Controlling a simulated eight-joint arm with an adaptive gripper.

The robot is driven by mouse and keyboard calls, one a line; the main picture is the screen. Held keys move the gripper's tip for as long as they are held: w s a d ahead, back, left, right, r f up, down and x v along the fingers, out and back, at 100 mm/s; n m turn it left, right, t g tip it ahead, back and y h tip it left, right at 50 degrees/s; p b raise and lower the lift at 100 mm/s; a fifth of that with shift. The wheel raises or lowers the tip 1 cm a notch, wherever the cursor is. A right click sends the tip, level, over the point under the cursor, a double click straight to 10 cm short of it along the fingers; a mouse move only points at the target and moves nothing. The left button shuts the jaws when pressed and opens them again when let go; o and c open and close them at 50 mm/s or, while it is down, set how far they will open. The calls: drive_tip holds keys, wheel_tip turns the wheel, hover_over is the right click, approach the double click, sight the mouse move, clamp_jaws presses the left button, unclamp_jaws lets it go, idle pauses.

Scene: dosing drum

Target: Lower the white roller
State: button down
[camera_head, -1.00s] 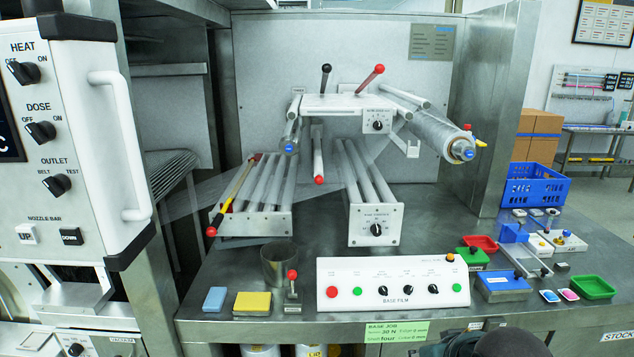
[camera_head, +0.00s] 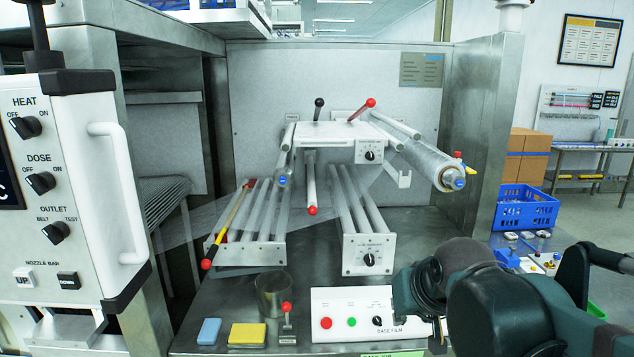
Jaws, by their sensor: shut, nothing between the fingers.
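The film machine stands on the steel bench against a grey back panel. A pale roller or bar (camera_head: 310,182) with a red ball end points toward me below its white top plate (camera_head: 325,132). I cannot tell whether this is the white roller. A black-knobbed lever (camera_head: 318,110) and a red-knobbed lever (camera_head: 361,110) rise behind the plate. Pale rollers (camera_head: 257,212) lie left, and more (camera_head: 358,205) lie in the middle behind a dial box (camera_head: 368,254). A yellow-and-black handle (camera_head: 226,229) with red ends leans at the left rack. My gripper's fingers do not show; my dark arm links fill the lower right.
A wrapped film roll (camera_head: 432,165) is at right, with clear film running left. The BASE FILM panel (camera_head: 338,314), a metal cup (camera_head: 272,294), blue pad (camera_head: 209,331) and yellow pad (camera_head: 247,333) are at the front. A white control cabinet (camera_head: 85,180) bounds the left; a blue crate (camera_head: 524,208) is at right.

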drive_tip(key=w+a+r+p, duration=0.35)
drive_tip(key=w+r, duration=0.35)
drive_tip(key=w, duration=0.5)
drive_tip(key=w+a+r+p, duration=0.2)
drive_tip(key=w+r+p, duration=0.2)
drive_tip(key=w+r, duration=0.6)
drive_tip(key=w+a+r+p, duration=0.1)
drive_tip(key=w+a+p, duration=0.3)
drive_tip(key=w, duration=1)
drive_tip(key=w+a+r+t+y+p, duration=0.1)
drive_tip(key=w+a+p, duration=0.3)
drive_tip(key=w, duration=1)
drive_tip(key=shift+a+m, duration=0.2)
drive_tip(key=shift+m, duration=0.2)
drive_tip(key=shift+w+f, duration=0.1)
drive_tip(key=s+f+p+x, duration=0.1)
drive_tip(key=x, duration=1.1)
drive_tip(key=shift+a+f, duration=0.45)
drive_tip(key=shift+s, duration=0.15)
